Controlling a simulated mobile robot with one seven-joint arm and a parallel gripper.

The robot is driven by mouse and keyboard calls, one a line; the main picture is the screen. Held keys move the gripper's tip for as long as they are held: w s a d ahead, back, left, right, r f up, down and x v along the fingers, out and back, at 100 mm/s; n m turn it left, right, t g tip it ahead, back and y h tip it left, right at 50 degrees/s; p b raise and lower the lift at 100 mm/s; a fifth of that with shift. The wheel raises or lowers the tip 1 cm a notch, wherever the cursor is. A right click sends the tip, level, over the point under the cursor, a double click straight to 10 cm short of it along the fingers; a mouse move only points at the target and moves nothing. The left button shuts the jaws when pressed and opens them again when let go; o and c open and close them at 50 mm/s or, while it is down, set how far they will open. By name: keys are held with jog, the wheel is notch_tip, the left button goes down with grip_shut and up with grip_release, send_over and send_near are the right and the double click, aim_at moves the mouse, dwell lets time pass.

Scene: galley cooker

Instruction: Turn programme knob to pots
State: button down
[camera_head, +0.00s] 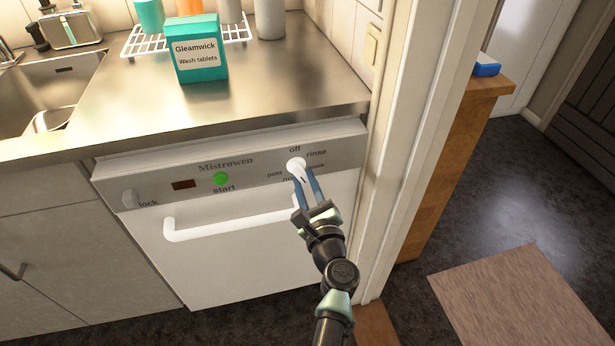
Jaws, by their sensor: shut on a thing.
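The white programme knob (296,164) sits at the right of the grey control panel (255,172) on the white dishwasher front. Labels around it read "off" above, "rinse" at upper right and "pots" at left. The lower labels are partly hidden by my gripper. My gripper (303,173) comes up from below, and its two blue fingers are shut on the knob, one on each side. A small dark mark shows on white between the fingers, below the knob's centre. I cannot tell for sure which label the knob points to.
The panel also bears a green start button (221,179), a dark display (184,185) and a lock knob (129,198). A white door handle (215,228) runs below. A Gleamwick box (199,50) stands on the worktop. A door frame (411,140) rises close at right.

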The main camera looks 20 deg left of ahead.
jog(key=m, duration=0.1)
jog(key=m+p, duration=0.1)
jog(key=m, duration=0.2)
jog(key=shift+s+a+m+p, duration=0.25)
jog(key=shift+a+m+p, duration=0.15)
jog(key=m, duration=0.1)
jog(key=m+p, duration=0.1)
jog(key=m, duration=0.1)
jog(key=m+p, duration=0.1)
jog(key=shift+s+a+r, duration=0.1)
jog(key=shift+s+a, duration=0.15)
jog(key=shift+a, duration=0.1)
jog(key=m+p, duration=0.2)
jog(key=m, duration=0.1)
jog(key=m+p, duration=0.1)
jog(key=m, duration=0.1)
jog(key=shift+s+a+r, duration=0.2)
jog(key=shift+a+r, duration=0.05)
jog(key=shift+a, duration=0.05)
jog(key=shift+s+a+r+m+p, duration=0.1)
jog(key=shift+m+p, duration=0.4)
jog(key=shift+m, duration=0.4)
jog(key=shift+a+r+m+p, duration=0.1)
jog(key=shift+m+p, duration=0.35)
jog(key=shift+m, duration=0.45)
jog(key=c, duration=0.7)
grip_release()
jog(key=shift+f, duration=0.1)
